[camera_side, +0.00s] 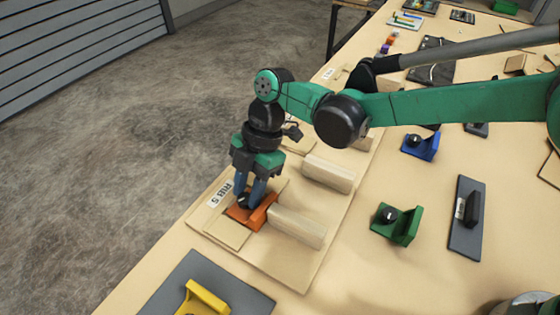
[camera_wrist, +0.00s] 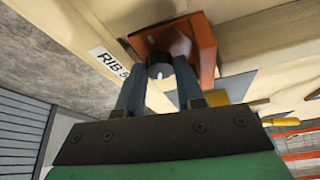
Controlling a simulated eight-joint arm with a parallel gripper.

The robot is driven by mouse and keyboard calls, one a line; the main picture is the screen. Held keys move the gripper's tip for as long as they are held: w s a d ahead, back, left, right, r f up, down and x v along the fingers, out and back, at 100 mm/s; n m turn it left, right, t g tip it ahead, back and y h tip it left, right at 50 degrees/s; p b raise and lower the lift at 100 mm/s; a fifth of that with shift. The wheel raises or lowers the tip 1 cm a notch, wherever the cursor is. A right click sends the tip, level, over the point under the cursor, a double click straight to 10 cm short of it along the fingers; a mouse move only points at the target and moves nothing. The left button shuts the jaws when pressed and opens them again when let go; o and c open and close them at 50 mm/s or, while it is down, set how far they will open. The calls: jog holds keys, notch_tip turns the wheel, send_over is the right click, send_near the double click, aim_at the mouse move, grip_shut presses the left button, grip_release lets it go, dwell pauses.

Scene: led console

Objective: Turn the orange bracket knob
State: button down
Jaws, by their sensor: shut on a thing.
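The orange bracket (camera_side: 257,213) sits on a light wooden board (camera_side: 290,267) beside a label, against a wooden rib (camera_side: 297,226). In the wrist view the orange bracket (camera_wrist: 203,44) is at top centre, with its dark knob (camera_wrist: 160,67) facing my gripper. My gripper (camera_side: 243,199) points down at the bracket, its two blue-grey fingers around the knob. The wrist view shows my gripper (camera_wrist: 160,75) with a fingertip on each side of the knob, shut on it. In the side view the fingers mostly hide the knob.
A yellow bracket (camera_side: 204,299) on a grey mat (camera_side: 232,292) lies in front. A green bracket (camera_side: 399,224), a blue bracket (camera_side: 421,147) and a dark plate with a handle (camera_side: 467,220) stand to the right. A second wooden rib (camera_side: 328,174) rises behind.

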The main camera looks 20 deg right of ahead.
jog(key=shift+m, duration=0.6)
jog(key=c, duration=0.8)
grip_release()
